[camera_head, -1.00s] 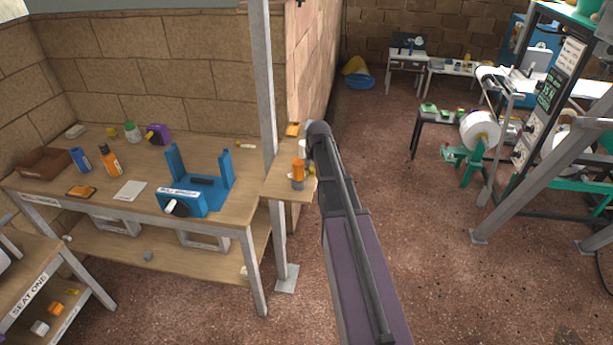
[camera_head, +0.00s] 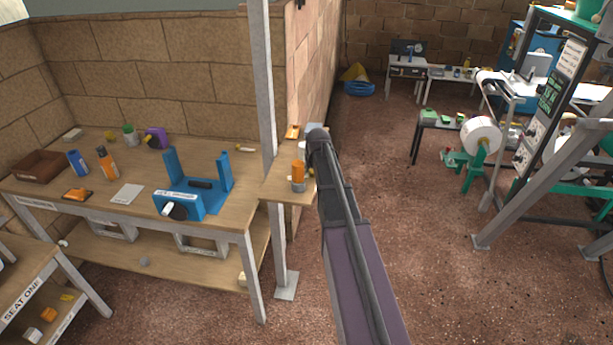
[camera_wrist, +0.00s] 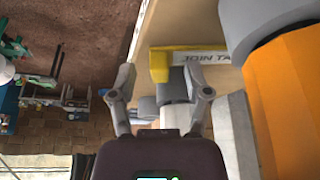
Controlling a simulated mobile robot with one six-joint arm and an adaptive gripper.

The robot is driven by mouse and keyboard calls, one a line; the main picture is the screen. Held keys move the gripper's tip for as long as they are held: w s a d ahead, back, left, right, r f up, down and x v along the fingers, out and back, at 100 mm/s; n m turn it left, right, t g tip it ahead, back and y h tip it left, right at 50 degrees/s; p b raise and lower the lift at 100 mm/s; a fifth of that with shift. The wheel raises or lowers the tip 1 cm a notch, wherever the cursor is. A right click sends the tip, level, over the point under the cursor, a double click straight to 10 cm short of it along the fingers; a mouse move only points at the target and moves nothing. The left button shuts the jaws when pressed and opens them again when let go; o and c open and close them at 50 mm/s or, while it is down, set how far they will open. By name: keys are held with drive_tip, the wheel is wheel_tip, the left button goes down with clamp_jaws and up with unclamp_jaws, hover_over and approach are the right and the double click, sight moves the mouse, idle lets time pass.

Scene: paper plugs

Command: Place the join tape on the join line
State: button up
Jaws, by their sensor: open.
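I see nothing held. In the head view my arm ends over the small side shelf (camera_head: 277,188), and my gripper is hidden there. I cannot make out the join line in either view.
An orange and grey cylinder stands on the side shelf (camera_head: 298,173) and fills the wrist view's right side (camera_wrist: 285,95). A post (camera_head: 267,90) rises beside the shelf. The left bench holds a blue fixture (camera_head: 180,205). A machine with a white roll (camera_head: 481,135) stands right, beyond open floor.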

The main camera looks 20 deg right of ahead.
clamp_jaws()
drive_tip(key=shift+r, duration=0.15)
idle(0.4)
wheel_tip(320, 180, up, 18)
drive_tip(key=p, duration=1.8)
